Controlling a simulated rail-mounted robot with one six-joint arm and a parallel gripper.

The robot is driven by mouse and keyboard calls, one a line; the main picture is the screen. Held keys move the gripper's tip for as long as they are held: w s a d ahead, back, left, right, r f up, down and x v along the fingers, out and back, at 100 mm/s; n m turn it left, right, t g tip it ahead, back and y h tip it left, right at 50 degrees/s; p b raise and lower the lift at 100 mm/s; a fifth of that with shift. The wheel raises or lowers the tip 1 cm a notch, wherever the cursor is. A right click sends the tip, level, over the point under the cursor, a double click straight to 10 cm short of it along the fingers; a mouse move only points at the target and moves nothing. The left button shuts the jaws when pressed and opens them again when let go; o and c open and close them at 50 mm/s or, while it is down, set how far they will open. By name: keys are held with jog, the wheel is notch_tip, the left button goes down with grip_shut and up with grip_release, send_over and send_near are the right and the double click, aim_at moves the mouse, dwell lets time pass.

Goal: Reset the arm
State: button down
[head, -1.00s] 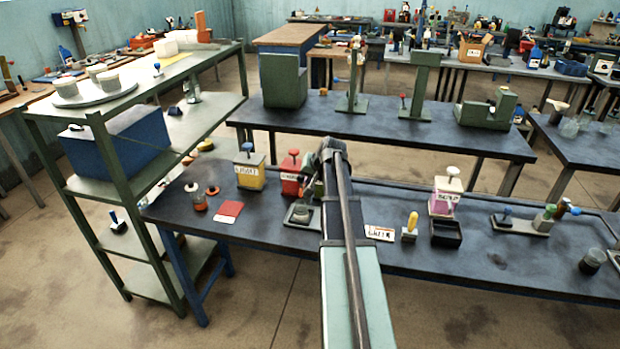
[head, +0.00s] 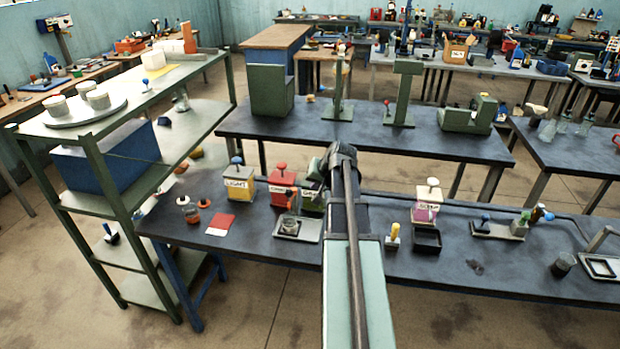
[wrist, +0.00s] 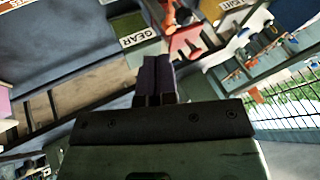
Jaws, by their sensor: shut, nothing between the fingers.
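My gripper's dark fingers (wrist: 158,80) are pressed together and empty in the wrist view. In the head view my arm hides the fingers; its far end stands over the dark blue workbench (head: 480,262). A green can labelled GEAR (head: 312,203) is just left of the arm; its label also shows in the wrist view (wrist: 142,38). A red can (head: 283,190) and a yellow can labelled LIGHT (head: 239,187) stand farther left. The red can also shows ahead of the fingers in the wrist view (wrist: 186,40).
A pink-and-white can (head: 427,204) and a black bin (head: 427,241) stand right of the arm. A grey tray (head: 312,232) holds a small cup. A green shelf rack (head: 100,180) stands at the left. A second bench (head: 370,140) lies behind.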

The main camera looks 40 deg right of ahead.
jog(key=shift+s+a+r, duration=0.1)
jog(key=shift+s+r, duration=0.15)
jog(key=shift+r, duration=0.15)
jog(key=s+a+f+n+g+b, duration=0.1)
jog(key=s+a+f+n+g, duration=0.1)
jog(key=a, duration=1.1)
jog(key=s+a+f+n+g+b, duration=0.2)
jog(key=s+a+f+n, duration=0.1)
jog(key=a, duration=1.1)
jog(key=s+a+f+n+g+b, duration=0.2)
jog(key=s+a+f+n, duration=0.1)
jog(key=a, duration=1.1)
jog(key=shift+s+n+g, duration=0.3)
jog(key=shift+n+g, duration=0.1)
jog(key=shift+n, duration=0.2)
jog(key=shift+f, duration=0.1)
